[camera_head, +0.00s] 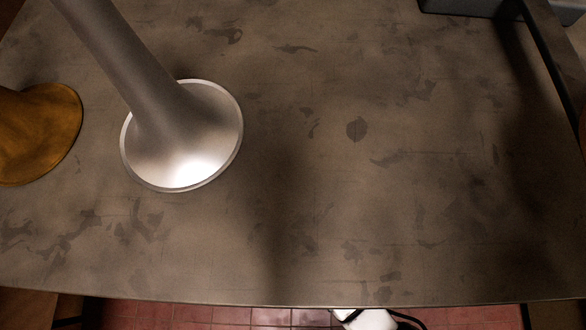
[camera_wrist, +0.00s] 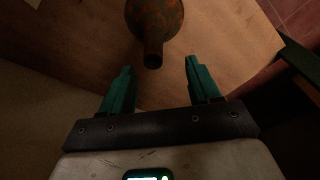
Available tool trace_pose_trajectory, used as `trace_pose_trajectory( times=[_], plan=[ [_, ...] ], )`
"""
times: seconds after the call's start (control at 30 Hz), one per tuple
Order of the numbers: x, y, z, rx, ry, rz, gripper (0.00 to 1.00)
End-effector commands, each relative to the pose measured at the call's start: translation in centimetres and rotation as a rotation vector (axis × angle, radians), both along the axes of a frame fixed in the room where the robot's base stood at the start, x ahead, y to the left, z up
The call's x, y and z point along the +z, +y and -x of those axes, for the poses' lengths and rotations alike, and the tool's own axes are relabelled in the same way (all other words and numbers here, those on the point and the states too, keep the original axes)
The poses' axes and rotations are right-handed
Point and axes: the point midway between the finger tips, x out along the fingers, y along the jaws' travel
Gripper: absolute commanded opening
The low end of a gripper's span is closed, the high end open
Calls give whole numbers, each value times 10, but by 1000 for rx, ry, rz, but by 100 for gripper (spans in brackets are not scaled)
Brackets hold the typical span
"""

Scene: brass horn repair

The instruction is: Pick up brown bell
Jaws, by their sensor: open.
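A golden-brown flared bell (camera_head: 42,125) lies on the table at the left edge of the head view, partly cut off. In the wrist view, a dark, mottled brown and orange rounded piece with a narrow neck (camera_wrist: 155,18) is at the top. Its neck points toward my gripper. I cannot tell whether it is the same bell. My gripper (camera_wrist: 160,67) has two green fingers, spread apart and empty. The neck's end shows between and slightly beyond the fingertips; I cannot tell the distance. My gripper is not clearly seen in the head view.
A large silver bell (camera_head: 190,135) with a long tube stands on the grey-brown table (camera_head: 400,220), right of the golden-brown bell. The table's middle and right are clear. A grey box (camera_head: 465,6) is at the back right. Red floor tiles show past the front edge.

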Motion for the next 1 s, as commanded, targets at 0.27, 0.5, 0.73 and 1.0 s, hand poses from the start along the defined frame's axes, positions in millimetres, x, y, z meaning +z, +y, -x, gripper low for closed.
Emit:
trace_pose_trajectory(
  times=[0.27,0.5,0.73,1.0],
  plan=[
    [-18,-1,-1,-1,0,0,61],
    [-53,-6,-5,0,1,1,61],
    [-61,-5,-6,0,-1,-1,61],
    [-61,-5,-6,0,0,-1,46]
  ],
)
